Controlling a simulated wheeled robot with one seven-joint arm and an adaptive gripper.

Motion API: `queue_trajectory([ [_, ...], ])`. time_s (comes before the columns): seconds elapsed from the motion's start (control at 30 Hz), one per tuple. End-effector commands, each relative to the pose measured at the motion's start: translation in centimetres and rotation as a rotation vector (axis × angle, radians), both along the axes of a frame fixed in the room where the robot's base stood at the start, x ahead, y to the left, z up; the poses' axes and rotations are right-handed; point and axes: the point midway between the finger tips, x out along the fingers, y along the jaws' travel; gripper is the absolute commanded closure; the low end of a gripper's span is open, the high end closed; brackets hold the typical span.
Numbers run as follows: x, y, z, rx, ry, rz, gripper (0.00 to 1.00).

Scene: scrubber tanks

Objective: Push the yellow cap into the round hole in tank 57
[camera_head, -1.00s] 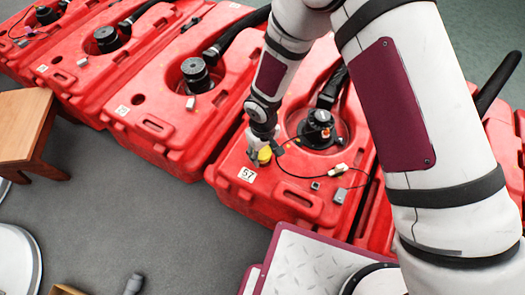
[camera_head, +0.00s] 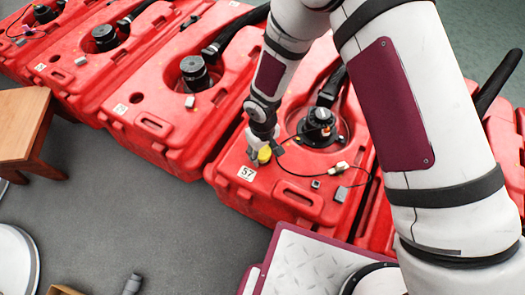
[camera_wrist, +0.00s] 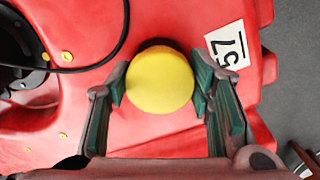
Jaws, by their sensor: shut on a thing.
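The yellow cap (camera_wrist: 160,80) is round and sits between the two fingers of my gripper (camera_wrist: 160,90) in the wrist view. The fingers are shut on it, one on each side. In the head view, my gripper (camera_head: 263,146) points down with the yellow cap (camera_head: 264,154) at its tip, over the front left part of red tank 57 (camera_head: 270,195). The white label with 57 (camera_head: 246,173) is just below and left of the cap; it also shows right of the cap in the wrist view (camera_wrist: 229,44). A dark edge shows behind the cap's far side. The round hole cannot be made out clearly, and I cannot tell whether the cap touches the tank.
A black fitting (camera_head: 318,126) with a hose stands on tank 57, and a thin black cable (camera_head: 300,175) runs over its top. Other red tanks (camera_head: 155,100) stand to the left. A wooden table (camera_head: 22,125) is at far left. The grey floor between is largely clear.

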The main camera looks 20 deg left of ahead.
Motion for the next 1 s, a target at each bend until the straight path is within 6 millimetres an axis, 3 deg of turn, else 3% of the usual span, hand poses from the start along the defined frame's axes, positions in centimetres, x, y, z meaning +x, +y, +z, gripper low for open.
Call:
queue_trajectory([
  [1.0, -0.02, -0.01, -0.77, 0.000, 0.000, -0.001, 0.71],
])
